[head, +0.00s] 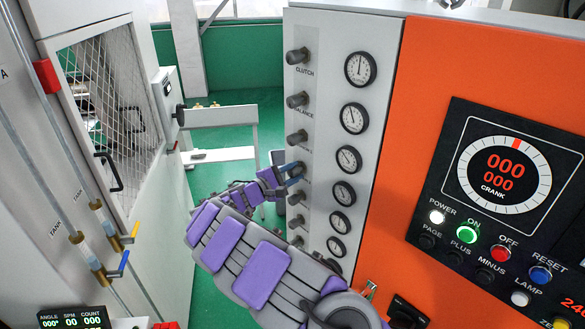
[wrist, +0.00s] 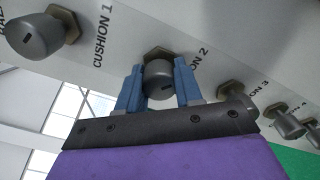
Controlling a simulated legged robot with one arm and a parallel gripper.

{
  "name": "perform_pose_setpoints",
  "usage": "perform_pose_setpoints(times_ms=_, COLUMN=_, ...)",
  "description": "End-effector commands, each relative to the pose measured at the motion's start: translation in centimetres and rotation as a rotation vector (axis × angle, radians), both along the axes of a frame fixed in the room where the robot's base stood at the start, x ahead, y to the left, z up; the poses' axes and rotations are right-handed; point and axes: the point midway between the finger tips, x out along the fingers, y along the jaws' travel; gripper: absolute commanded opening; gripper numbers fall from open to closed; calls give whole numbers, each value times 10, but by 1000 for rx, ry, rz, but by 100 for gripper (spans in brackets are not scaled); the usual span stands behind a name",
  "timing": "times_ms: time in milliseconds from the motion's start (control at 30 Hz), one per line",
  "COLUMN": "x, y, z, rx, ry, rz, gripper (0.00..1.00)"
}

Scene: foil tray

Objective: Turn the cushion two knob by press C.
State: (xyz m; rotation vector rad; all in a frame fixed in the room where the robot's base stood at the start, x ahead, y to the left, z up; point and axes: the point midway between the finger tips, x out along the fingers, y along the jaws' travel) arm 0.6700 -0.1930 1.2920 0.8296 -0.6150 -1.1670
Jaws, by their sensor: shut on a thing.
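My gripper (wrist: 160,88) is shut on this knob, with one blue finger on each side. In the head view my gripper (head: 289,174) is at the fourth knob down the white panel, and the fingers hide most of that knob. The fourth gauge (head: 344,193) is on the same panel, to the right.
The cushion 1 knob (wrist: 38,35) and the cushion 3 knob (wrist: 236,92) sit on either side along the panel. An orange cabinet face (head: 400,180) with a crank display (head: 503,173) and buttons stands at right. A mesh door (head: 108,115) is at left.

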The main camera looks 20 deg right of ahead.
Motion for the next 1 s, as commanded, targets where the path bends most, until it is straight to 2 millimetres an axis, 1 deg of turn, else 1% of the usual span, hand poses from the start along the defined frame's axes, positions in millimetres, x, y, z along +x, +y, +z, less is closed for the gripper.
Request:
perform_pose_setpoints(times_ms=200, x=0, y=1, z=-3, rx=-30, ry=123, rz=1, gripper=5)
perform_pose_setpoints(times_ms=400, x=0, y=1, z=-3, rx=-51, ry=186, rz=2, gripper=5)
perform_pose_setpoints(times_ms=967, x=0, y=1, z=-5, rx=-58, ry=213, rz=1, gripper=5)
perform_pose_setpoints(times_ms=1000, x=0, y=1, z=-5, rx=-57, ry=214, rz=2, gripper=38)
